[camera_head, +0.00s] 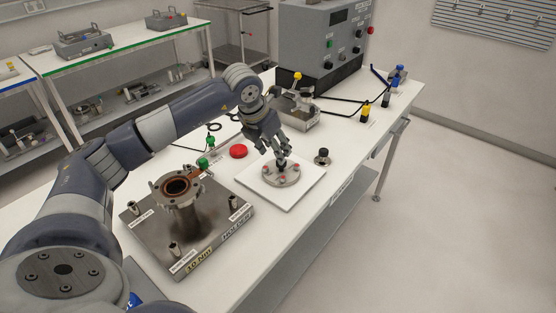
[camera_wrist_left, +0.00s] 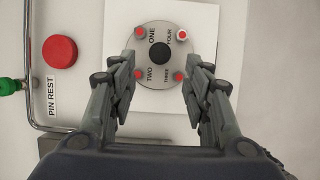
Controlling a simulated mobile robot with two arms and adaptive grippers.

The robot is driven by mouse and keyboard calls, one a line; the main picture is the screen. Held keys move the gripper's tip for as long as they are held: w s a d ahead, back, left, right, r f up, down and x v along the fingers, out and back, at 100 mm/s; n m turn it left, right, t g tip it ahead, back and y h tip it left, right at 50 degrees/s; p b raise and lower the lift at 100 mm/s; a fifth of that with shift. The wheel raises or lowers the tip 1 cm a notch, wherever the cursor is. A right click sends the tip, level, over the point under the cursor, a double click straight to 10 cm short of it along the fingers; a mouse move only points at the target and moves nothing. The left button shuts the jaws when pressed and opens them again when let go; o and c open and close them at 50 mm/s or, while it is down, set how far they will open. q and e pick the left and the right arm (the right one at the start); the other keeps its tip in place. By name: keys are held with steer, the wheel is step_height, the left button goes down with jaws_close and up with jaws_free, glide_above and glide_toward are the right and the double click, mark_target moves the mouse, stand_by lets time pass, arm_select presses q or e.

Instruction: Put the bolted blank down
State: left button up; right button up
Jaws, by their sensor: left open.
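The bolted blank (camera_head: 283,175) is a round grey metal disc with a black central knob and several red-marked bolts. It rests flat on a white mat (camera_head: 300,193) on the bench. My left gripper (camera_head: 281,150) is right above it. In the left wrist view the open fingers (camera_wrist_left: 160,82) flank the blank (camera_wrist_left: 150,75) and its black knob, with a gap on both sides of the knob. The blank's labels ONE, TWO, THREE and FOUR face the camera. My right gripper is not in view.
The holder base with a flanged chamber (camera_head: 180,187) stands at the front left. A red button (camera_head: 238,151) and a green-capped part (camera_head: 203,162) lie left of the mat. A small black-topped part (camera_head: 322,156) stands to the right. A grey control box (camera_head: 322,45) stands behind.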

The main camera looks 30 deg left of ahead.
arm_select(q)
steer(key=shift+v, duration=2.25)
